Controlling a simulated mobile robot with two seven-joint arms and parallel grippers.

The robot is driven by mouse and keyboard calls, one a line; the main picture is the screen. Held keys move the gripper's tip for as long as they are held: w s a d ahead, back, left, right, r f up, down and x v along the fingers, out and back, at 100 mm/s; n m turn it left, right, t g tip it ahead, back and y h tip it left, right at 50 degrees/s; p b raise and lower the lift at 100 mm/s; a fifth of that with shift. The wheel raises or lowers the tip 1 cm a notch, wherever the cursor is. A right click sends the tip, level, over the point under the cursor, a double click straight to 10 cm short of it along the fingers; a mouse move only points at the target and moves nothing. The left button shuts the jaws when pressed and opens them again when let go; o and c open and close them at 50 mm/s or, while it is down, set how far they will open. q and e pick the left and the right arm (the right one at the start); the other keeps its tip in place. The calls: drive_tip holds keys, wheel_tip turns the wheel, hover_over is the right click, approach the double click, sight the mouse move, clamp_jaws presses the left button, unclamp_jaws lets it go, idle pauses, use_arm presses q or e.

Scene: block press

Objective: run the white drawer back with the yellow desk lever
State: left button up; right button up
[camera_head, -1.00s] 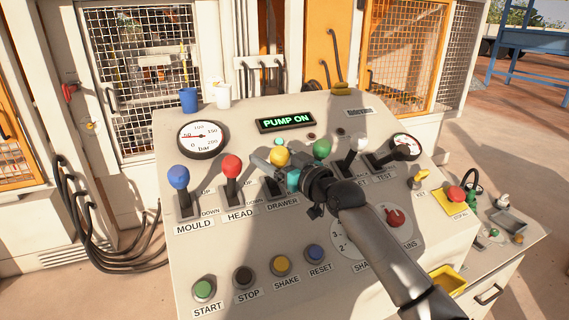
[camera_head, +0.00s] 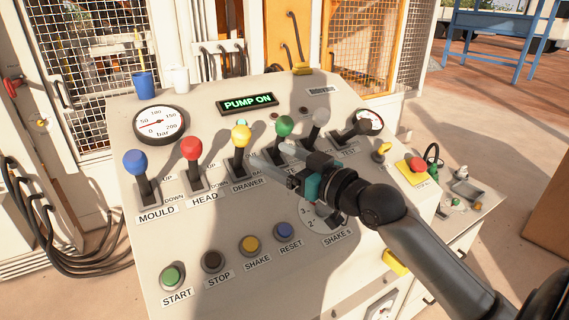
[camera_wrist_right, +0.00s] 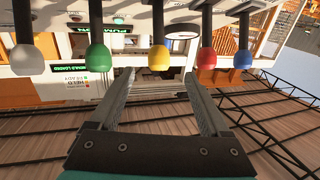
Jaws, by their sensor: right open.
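The yellow-knobbed lever (camera_head: 241,137), labelled DRAWER, stands in its slot on the desk between the red and green levers. My right gripper (camera_head: 269,160) is open and empty, just to the right of the yellow lever and apart from its knob. In the right wrist view the yellow knob (camera_wrist_right: 159,58) lies beyond and between the spread fingertips (camera_wrist_right: 158,76), with nothing between the fingers. The white drawer cannot be made out in either view. My left gripper is not in view.
The red lever (camera_head: 191,149) and green lever (camera_head: 284,126) flank the yellow one closely. The blue lever (camera_head: 135,163) and white lever (camera_head: 320,118) stand farther out. Push buttons such as START (camera_head: 172,277) line the front. The display (camera_head: 247,104) reads PUMP ON.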

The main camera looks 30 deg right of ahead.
drive_tip(key=shift+v, duration=0.95)
